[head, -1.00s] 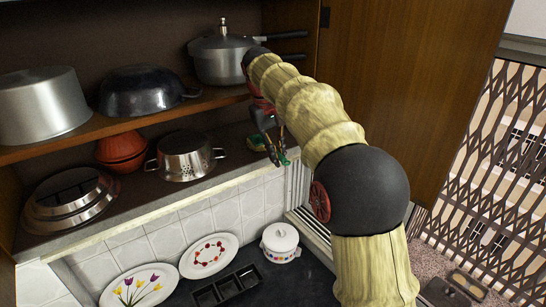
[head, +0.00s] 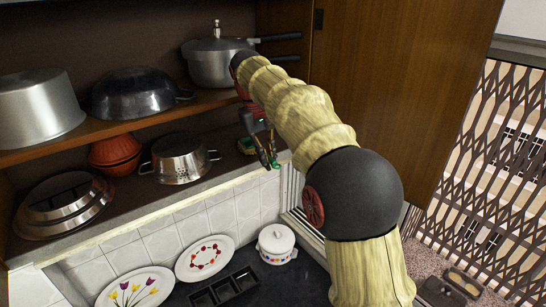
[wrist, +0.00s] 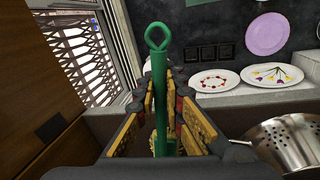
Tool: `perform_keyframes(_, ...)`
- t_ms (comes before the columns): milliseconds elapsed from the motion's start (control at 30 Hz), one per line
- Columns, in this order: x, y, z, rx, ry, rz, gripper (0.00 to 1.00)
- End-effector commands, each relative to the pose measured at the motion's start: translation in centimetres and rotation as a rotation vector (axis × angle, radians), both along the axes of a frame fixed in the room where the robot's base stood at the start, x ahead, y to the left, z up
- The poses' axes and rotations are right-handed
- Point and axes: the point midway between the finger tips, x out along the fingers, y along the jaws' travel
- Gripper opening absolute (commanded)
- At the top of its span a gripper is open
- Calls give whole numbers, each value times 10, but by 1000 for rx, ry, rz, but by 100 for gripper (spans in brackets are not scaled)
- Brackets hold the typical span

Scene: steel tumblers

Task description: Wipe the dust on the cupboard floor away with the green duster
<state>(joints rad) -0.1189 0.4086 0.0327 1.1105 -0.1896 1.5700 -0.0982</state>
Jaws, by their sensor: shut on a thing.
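The green duster's handle (wrist: 158,90), with a loop at its end, stands upright between the fingers of my gripper (wrist: 165,125) in the wrist view. My gripper is shut on it. In the head view my gripper (head: 268,155) points down over the right part of the cupboard floor (head: 215,186), near its front edge. A bit of the green handle (head: 275,165) shows at the fingertips. The duster's wiping end is mostly hidden, and I cannot tell whether it touches the floor. I cannot make out the dust clearly.
A steel colander (head: 180,160), a red-orange pot (head: 116,154) and stacked steel pans (head: 64,205) stand left on the cupboard floor. A small green and yellow item (head: 246,146) is behind my gripper. The shelf (head: 150,119) above carries a pressure cooker (head: 215,65).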

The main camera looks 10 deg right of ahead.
Motion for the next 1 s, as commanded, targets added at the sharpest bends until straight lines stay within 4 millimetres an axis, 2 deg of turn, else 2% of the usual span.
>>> perform_keyframes(167,-2,6,0,0,0,0,0)
perform_keyframes(533,-13,32,-1,0,0,2,0)
perform_keyframes(1000,-14,34,2,0,1,0,0)
